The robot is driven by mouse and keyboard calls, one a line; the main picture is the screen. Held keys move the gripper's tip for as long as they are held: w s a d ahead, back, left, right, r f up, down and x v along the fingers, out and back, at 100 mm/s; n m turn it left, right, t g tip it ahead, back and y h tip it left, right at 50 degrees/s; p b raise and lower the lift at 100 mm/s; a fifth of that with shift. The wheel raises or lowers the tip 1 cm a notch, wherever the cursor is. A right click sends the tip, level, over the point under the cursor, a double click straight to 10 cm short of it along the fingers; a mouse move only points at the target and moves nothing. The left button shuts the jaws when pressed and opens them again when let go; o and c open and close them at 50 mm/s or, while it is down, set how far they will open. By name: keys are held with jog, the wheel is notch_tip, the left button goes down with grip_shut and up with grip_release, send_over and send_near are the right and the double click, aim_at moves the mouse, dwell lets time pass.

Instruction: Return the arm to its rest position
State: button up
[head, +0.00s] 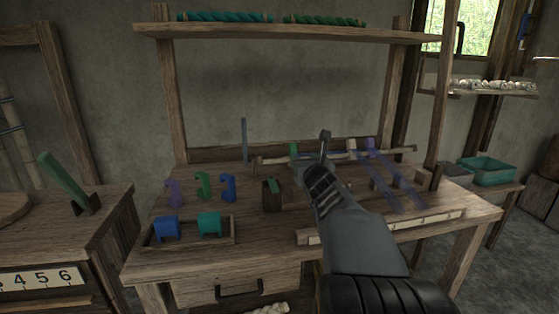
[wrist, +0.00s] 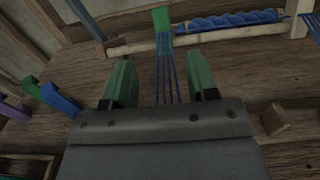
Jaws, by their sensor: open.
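My gripper (head: 325,145) is stretched over the wooden workbench (head: 245,178), close to the horizontal bamboo bar (head: 270,160). In the wrist view my gripper (wrist: 162,85) has its two green fingers apart, with nothing held between them. Beyond the fingers, a green block (wrist: 161,19) sits at the bar with blue threads (wrist: 168,70) running from it toward me. The threads pass behind the gap between the fingers; whether they touch a finger I cannot tell. A blue winding (wrist: 235,22) lies on the bar to the right.
Purple (head: 174,191), green (head: 204,187) and blue (head: 228,187) hooked pieces stand left of my arm. A shallow tray (head: 190,244) holds blue and teal pieces. A thin upright post (head: 244,140) stands behind. A shelf (head: 290,33) spans above. Bluish strips (head: 395,185) lie right.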

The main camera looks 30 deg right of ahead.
jog(key=a+r+n+y+p, duration=0.1)
jog(key=a+n+y+p, duration=0.1)
jog(key=a+n, duration=0.1)
jog(key=w+a+r+n+y+p, duration=0.1)
jog(key=a+r+n+p, duration=0.1)
jog(key=a+n+p, duration=0.1)
jog(key=a+r+n+y+p, duration=0.2)
jog(key=a+n, duration=0.1)
jog(key=a, duration=0.1)
jog(key=shift+w+a+y, duration=0.1)
jog(key=shift+w+y, duration=0.1)
jog(key=shift+y, duration=0.1)
jog(key=s+a+r+n+g+y+p, duration=0.1)
jog(key=s+a+n+g+y+p, duration=0.2)
jog(key=a+n+p, duration=0.45)
jog(key=s+a+r+n+g+y+p, duration=0.25)
jog(key=a+n+g+p, duration=0.2)
jog(key=a+n, duration=0.5)
jog(key=s+a+n+g+h+p, duration=0.1)
jog(key=s+n+g+h+p, duration=0.2)
jog(key=s+n+p, duration=0.8)
jog(key=shift+s+r+n+g, duration=0.3)
jog(key=shift+s+n+g, duration=0.4)
jog(key=shift+n+g, duration=0.45)
jog(key=shift+s+d+n+h+p, duration=0.3)
jog(key=shift+s+n+h+p, duration=0.1)
jog(key=shift+n+h, duration=0.25)
jog(key=shift+c, duration=0.3)
